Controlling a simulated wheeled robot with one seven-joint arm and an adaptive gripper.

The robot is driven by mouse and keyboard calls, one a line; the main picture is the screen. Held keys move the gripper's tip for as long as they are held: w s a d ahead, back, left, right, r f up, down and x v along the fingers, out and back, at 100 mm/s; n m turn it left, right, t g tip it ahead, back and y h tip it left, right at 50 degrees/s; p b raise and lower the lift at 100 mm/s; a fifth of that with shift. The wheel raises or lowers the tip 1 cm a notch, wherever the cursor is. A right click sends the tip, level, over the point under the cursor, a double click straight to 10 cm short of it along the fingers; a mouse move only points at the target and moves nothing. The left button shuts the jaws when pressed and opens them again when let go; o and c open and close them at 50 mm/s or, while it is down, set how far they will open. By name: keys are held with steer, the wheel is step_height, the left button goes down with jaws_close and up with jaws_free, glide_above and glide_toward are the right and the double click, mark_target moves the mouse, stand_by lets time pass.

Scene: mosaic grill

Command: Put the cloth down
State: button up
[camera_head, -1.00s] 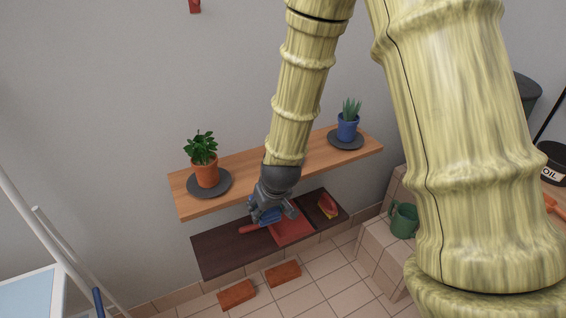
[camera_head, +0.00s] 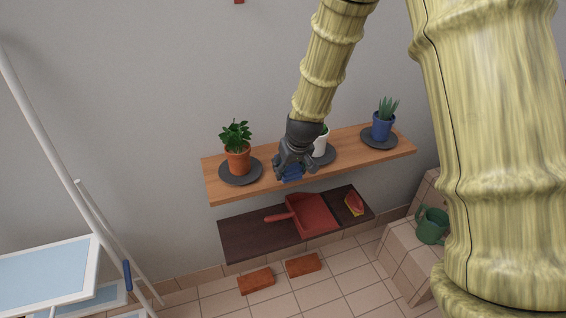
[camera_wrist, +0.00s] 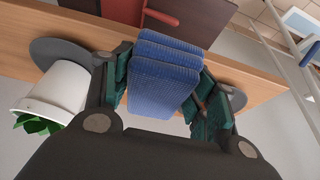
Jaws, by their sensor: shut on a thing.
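My gripper (camera_head: 291,172) is in front of the upper wooden shelf (camera_head: 222,182), between the orange pot and the white pot. It is shut on a folded blue cloth (camera_wrist: 163,78), which sits between the two fingers in the wrist view. In the head view only a little of the cloth (camera_head: 290,174) shows below the fingers. From these views I cannot tell whether the cloth touches the shelf.
On the upper shelf stand an orange-potted plant (camera_head: 237,158), a white pot (camera_wrist: 58,88) and a blue pot (camera_head: 383,125), on dark saucers. The lower dark shelf (camera_head: 243,238) holds a red dustpan (camera_head: 312,215) and a red-yellow item (camera_head: 354,204). A green mug (camera_head: 432,225) stands right.

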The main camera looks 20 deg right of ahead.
steer(key=w, duration=0.4)
steer(key=w+p, duration=0.1)
steer(key=w, duration=0.1)
steer(key=shift+a+f, duration=0.15)
steer(key=shift+f, duration=0.1)
steer(key=shift+s+f+p, duration=0.1)
steer(key=shift+f+p, duration=0.6)
steer(key=shift+f, duration=1.1)
steer(key=shift+f, duration=0.1)
steer(key=o, duration=1.2)
steer(key=shift+c, duration=0.2)
